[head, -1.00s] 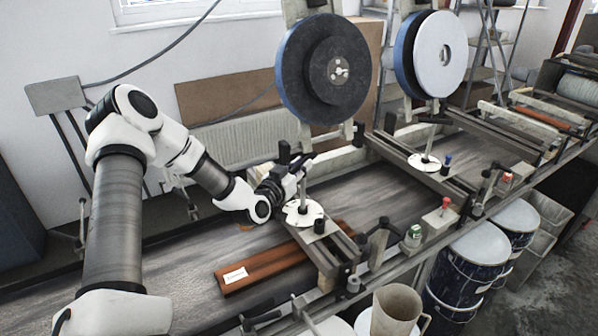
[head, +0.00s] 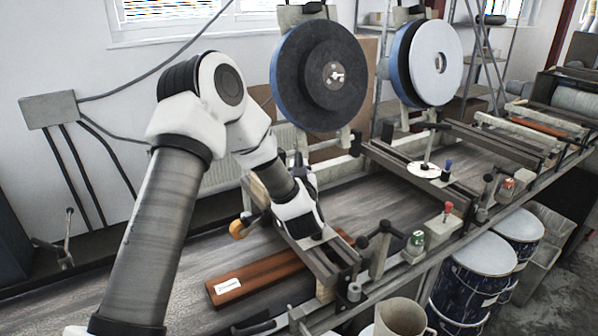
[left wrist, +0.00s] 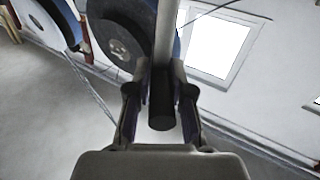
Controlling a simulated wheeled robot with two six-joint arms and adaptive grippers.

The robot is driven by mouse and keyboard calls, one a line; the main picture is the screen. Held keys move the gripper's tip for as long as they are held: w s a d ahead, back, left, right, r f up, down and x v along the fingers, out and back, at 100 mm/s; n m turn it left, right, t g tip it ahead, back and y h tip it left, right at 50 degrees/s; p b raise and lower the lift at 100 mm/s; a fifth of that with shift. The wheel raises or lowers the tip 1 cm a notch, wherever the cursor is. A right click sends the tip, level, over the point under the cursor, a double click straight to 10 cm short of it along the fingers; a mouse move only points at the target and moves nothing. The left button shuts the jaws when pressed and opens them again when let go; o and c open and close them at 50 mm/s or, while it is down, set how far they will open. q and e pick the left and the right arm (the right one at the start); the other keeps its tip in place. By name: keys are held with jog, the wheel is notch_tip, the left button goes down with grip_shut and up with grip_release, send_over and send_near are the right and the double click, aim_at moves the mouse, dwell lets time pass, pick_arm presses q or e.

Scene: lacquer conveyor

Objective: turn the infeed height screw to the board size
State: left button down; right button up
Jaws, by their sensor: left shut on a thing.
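My left gripper (head: 300,166) is at the near infeed station, mostly hidden behind my own wrist in the head view. In the left wrist view my left gripper (left wrist: 161,80) is shut on a black cylindrical knob (left wrist: 161,110), with a pale bar running up behind it. The screw's white dial is hidden behind my arm, so its reading cannot be seen. The reddish-brown board (head: 255,276) lies on the belt before the station, with a white label (head: 229,285) on its near end. My right gripper is not in view.
Two large wheels, a dark one (head: 300,90) and a white-faced one (head: 437,62), stand above the conveyor. A second white dial (head: 424,171) with a T-handle is further right. Drums (head: 468,268) stand below.

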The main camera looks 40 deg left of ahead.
pick_arm(q)
jog(key=shift+r, duration=0.25)
jog(key=c, duration=1)
grip_release()
jog(key=shift+c, duration=0.2)
jog(key=shift+w+f, duration=0.1)
jog(key=shift+f, duration=0.05)
jog(key=v, duration=1.2)
jog(key=shift+a, duration=0.15)
